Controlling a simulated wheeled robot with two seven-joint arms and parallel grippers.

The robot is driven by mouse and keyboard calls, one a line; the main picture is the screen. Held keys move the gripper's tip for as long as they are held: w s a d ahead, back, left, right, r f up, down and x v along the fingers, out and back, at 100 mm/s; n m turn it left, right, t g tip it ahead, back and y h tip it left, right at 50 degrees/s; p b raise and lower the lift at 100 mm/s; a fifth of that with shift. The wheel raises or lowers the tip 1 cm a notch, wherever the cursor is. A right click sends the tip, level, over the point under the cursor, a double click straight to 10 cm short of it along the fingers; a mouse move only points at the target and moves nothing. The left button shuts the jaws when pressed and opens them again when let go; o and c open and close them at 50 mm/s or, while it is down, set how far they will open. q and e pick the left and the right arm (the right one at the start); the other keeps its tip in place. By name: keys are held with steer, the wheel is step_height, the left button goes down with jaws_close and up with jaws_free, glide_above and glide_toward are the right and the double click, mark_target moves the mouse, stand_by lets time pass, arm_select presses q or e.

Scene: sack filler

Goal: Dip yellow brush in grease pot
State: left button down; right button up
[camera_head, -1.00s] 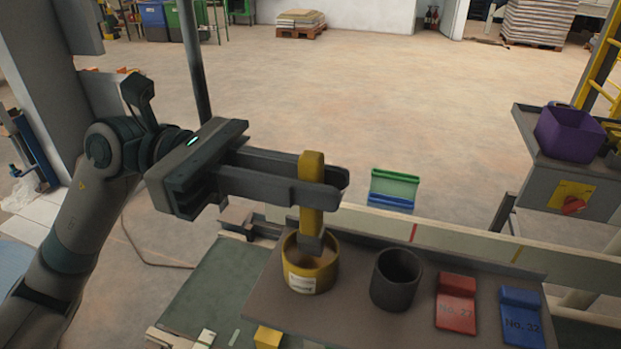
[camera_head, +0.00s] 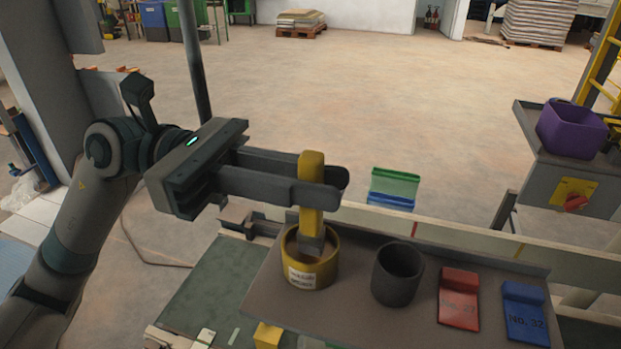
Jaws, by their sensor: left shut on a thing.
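My left gripper (camera_head: 330,186) is shut on the yellow handle of the yellow brush (camera_head: 311,196) and holds it upright. The brush's grey lower end is at the mouth of the yellow grease pot (camera_head: 318,275), within its rim as seen from here. Whether its tip touches the grease is hidden. The pot has a white label and stands on the left of a brown shelf. My right gripper is not in view.
An empty dark cup (camera_head: 397,275) stands right of the pot on the shelf (camera_head: 345,312). A red block (camera_head: 459,298) and a blue block (camera_head: 524,312) lie further right. A purple bin (camera_head: 572,130) sits on a side stand. A pale rail runs behind the shelf.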

arm_select(q)
steer(key=shift+f, duration=0.1)
stand_by(0.5)
steer(key=shift+f+b, duration=0.15)
steer(key=shift+b, duration=0.15)
stand_by(0.7)
steer(key=shift+s+f, duration=0.1)
stand_by(1.0)
steer(key=shift+r+p, duration=1.55)
steer(key=shift+r, duration=2.2)
